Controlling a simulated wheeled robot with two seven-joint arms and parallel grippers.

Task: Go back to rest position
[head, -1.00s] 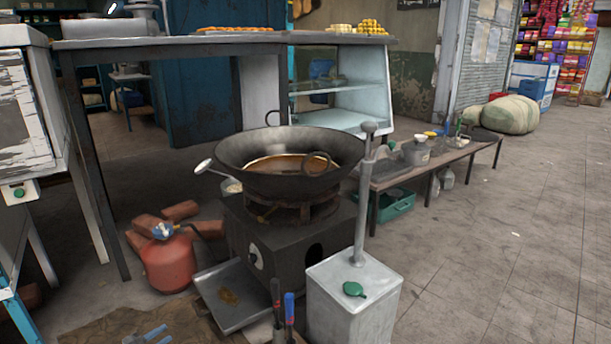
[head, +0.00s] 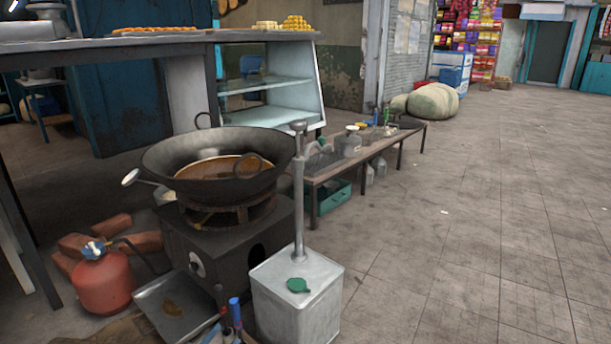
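My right gripper is not in view. A large dark wok (head: 150,160) with brown liquid (head: 212,167) sits on a black stove (head: 182,245).
A metal can with a tall post (head: 298,305) stands right of the stove. A red gas cylinder (head: 104,284), bricks (head: 146,241) and a metal tray (head: 150,303) are at left. A low bench (head: 335,177) and a glass case (head: 285,105) stand behind. The floor at right (head: 490,235) is clear.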

